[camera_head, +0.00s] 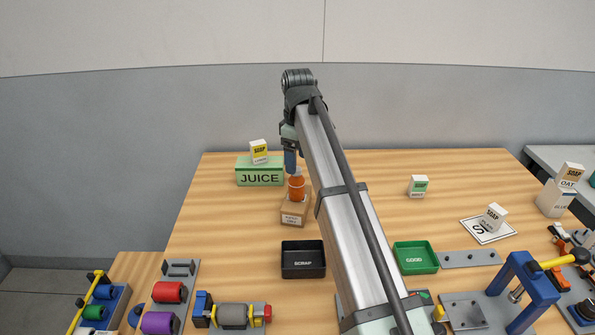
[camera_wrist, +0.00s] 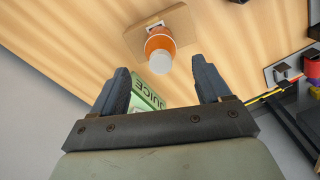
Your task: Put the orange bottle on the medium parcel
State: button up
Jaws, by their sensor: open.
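The orange bottle (camera_head: 297,189), with a pale cap, stands upright on a small brown box (camera_head: 294,217) near the middle of the table. The box has a white label and looks like the parcel. In the wrist view the bottle (camera_wrist: 159,45) and box (camera_wrist: 183,27) lie beyond my fingertips, with the cap facing the camera. My gripper (camera_head: 290,165) is above the bottle, and its two blue-grey fingers (camera_wrist: 162,72) are open and apart with nothing between them. The bottle shows clear of the fingers in the wrist view.
A green JUICE box (camera_head: 259,179) with a soap box (camera_head: 259,152) on top stands left of the bottle. A black SCRAP tray (camera_head: 303,265) lies in front, and a green GOOD tray (camera_head: 415,270) is to the right. My arm hides part of the table.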

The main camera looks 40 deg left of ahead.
jog(key=shift+r, duration=1.8)
